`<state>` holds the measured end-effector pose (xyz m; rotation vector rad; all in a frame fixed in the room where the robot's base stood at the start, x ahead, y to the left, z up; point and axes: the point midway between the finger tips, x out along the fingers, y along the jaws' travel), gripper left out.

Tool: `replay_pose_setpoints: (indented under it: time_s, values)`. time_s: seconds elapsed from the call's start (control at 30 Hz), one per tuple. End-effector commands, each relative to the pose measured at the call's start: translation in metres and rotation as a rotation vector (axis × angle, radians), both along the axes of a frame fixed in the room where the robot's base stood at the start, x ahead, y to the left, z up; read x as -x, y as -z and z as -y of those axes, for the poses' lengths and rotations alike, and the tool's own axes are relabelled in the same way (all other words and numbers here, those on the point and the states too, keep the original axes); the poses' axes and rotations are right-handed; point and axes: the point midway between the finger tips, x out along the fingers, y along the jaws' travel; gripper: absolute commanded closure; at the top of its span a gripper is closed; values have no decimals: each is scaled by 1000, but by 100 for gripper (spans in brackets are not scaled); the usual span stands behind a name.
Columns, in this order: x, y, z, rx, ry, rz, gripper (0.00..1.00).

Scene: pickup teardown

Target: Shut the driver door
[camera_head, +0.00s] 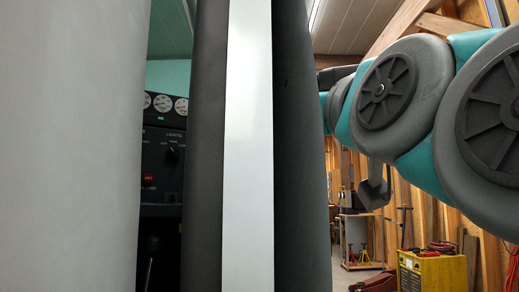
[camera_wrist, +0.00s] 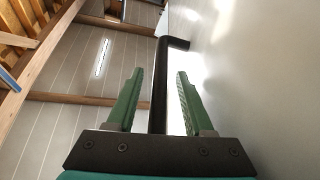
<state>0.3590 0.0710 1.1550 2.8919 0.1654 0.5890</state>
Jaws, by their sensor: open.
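In the wrist view, my gripper (camera_wrist: 160,72) is open, with its two green fingers apart. A black bar with a bent end (camera_wrist: 158,90) runs between the fingers and turns right towards a pale, smooth panel (camera_wrist: 260,80). I cannot tell whether either finger touches the bar. In the head view, a tall white strip (camera_head: 248,150) between dark bands fills the middle, and looks like the door seen close to edge-on. How far the door stands open is not clear. My gripper cannot be made out in the head view.
A dashboard with gauges and a lights switch (camera_head: 165,150) shows left of the dark band. A pale grey surface (camera_head: 70,150) fills the far left. My arm spans the upper right. Behind it stand a yellow machine (camera_head: 432,272) and a small cart (camera_head: 361,240) by the wooden wall.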

Motion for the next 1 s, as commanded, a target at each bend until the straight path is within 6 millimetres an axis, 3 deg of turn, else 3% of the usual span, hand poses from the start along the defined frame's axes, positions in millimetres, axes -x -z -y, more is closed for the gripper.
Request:
replay_pose_setpoints:
  time_s: [0.37, 1.0]
  values:
    - [8, 3, 1, 0, 0, -1, 48]
    - [71, 29, 11, 0, 0, 1, 48]
